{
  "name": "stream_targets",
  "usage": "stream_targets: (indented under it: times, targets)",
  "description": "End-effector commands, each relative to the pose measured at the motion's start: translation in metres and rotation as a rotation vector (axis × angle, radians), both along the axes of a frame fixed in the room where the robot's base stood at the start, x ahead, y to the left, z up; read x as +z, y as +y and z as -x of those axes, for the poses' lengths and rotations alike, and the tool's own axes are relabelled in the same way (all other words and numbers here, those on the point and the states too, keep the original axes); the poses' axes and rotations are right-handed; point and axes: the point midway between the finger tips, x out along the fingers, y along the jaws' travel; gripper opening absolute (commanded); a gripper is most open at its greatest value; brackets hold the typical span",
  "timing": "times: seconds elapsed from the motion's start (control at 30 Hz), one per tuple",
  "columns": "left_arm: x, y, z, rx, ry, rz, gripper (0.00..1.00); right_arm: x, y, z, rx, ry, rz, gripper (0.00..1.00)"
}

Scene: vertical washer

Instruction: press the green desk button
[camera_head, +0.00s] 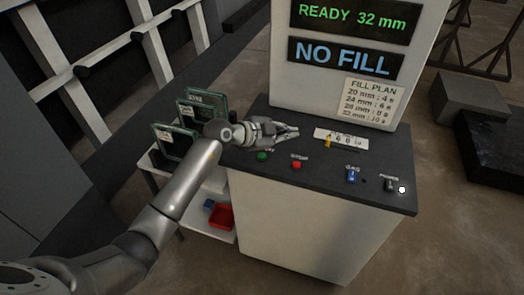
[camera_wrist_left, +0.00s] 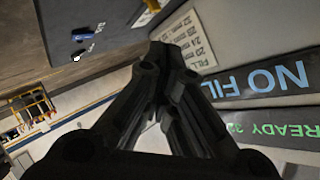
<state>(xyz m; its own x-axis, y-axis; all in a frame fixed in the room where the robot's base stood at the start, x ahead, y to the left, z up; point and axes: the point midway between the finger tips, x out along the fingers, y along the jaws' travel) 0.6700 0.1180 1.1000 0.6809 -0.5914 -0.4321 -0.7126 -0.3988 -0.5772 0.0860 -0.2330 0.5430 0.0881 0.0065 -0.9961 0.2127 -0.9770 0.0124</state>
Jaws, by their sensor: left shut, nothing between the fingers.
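The green button (camera_head: 262,156) sits on the dark desk top (camera_head: 330,183), near its front left edge. My left gripper (camera_head: 296,131) is shut and empty. In the head view it reaches over the desk top from the left, just behind the green button and pointing right. In the left wrist view its closed dark fingers (camera_wrist_left: 165,75) point toward the sign panel. The green button does not show in the left wrist view. My right gripper is in neither view.
A red button (camera_head: 297,163), a blue control (camera_head: 352,175) and a dark switch (camera_head: 391,185) line the desk front. A scale strip with a yellow pointer (camera_head: 327,142) lies behind. The panel (camera_head: 345,55) reads READY 32 mm and NO FILL. Boards (camera_head: 177,142) stand left.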

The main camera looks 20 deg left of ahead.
Motion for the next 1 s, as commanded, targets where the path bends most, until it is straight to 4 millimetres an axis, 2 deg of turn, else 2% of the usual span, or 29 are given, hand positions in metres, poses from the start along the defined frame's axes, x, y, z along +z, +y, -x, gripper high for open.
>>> stream_targets:
  times: [0.03, 0.13, 0.3, 0.77, 1.0]
  targets:
    - [0.003, 0.015, -0.007, 0.030, 0.051, -0.066, 0.00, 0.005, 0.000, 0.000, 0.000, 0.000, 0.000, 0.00]
    - [-0.001, 0.042, -0.014, 0.107, 0.145, -0.163, 0.00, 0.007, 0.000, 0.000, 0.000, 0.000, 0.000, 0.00]
    - [-0.002, 0.068, -0.018, 0.193, 0.223, -0.237, 0.00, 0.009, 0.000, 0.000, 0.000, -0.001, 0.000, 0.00]
    - [-0.006, 0.071, -0.018, 0.203, 0.230, -0.243, 0.00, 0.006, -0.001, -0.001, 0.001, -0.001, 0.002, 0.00]
    - [-0.026, 0.071, -0.018, 0.202, 0.231, -0.243, 0.00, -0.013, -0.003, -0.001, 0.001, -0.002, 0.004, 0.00]
